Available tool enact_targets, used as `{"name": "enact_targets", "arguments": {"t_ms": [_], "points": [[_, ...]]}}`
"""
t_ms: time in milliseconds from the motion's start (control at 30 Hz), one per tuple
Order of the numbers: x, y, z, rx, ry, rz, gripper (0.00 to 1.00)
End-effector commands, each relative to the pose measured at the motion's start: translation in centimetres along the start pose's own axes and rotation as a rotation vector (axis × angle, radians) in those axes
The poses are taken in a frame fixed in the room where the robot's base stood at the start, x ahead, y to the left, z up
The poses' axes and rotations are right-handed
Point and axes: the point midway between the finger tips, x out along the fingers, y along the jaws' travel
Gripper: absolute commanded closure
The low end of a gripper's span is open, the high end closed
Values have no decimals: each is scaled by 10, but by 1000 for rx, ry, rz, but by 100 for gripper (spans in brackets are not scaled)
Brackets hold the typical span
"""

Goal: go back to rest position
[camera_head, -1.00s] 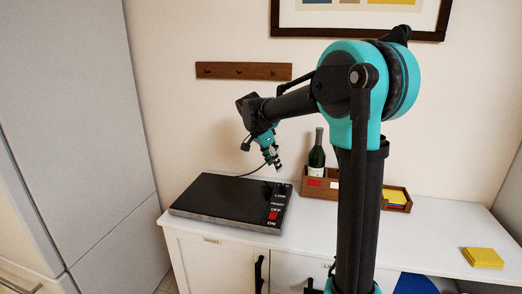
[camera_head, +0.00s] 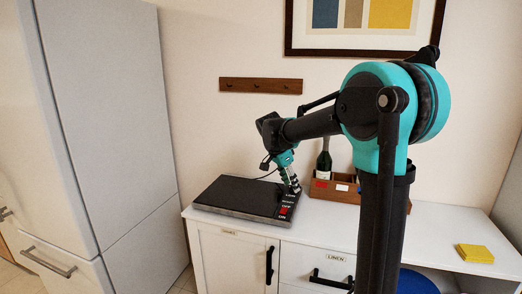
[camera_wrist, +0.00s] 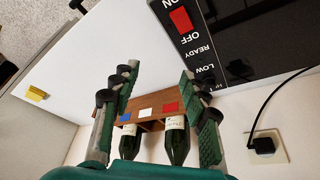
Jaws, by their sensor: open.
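My gripper (camera_head: 291,180) is over the right end of the black hot plate (camera_head: 237,194), near its printed labels. In the wrist view my gripper (camera_wrist: 160,100) has its two fingers spread wide, with nothing held between them. The hot plate (camera_wrist: 255,40) shows at the upper right there, with a red switch by the word OFF. Beyond the fingers are two dark bottles (camera_wrist: 176,143) in a wooden rack (camera_wrist: 150,108). Whether the fingertips touch the plate cannot be told.
The white counter (camera_head: 350,222) has free room in front of the rack. A yellow stack (camera_head: 475,253) lies at its right. A tall pale fridge (camera_head: 110,120) stands at the left. A hook rail (camera_head: 261,86) and a framed picture (camera_head: 362,50) hang on the wall. A cord runs to a wall socket (camera_wrist: 264,146).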

Motion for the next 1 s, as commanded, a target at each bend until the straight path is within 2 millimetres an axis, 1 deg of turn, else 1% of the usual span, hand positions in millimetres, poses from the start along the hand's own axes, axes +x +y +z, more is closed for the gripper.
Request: {"name": "enact_targets", "arguments": {"t_ms": [267, 467, 567, 667, 700, 800, 900, 1000], "points": [[18, 34, 5, -119, -34, -32, 55], [39, 74, 13, -261, -65, -78, 55], [54, 101, 21, -354, -79, -113, 55], [72, 137, 35, -474, -90, -163, 55], [80, 155, 42, -531, -92, -188, 55], [102, 199, 65, -681, -83, -258, 55], [120, 234, 87, -808, -63, -319, 55], [133, 259, 105, -904, -37, -363, 55]]}}
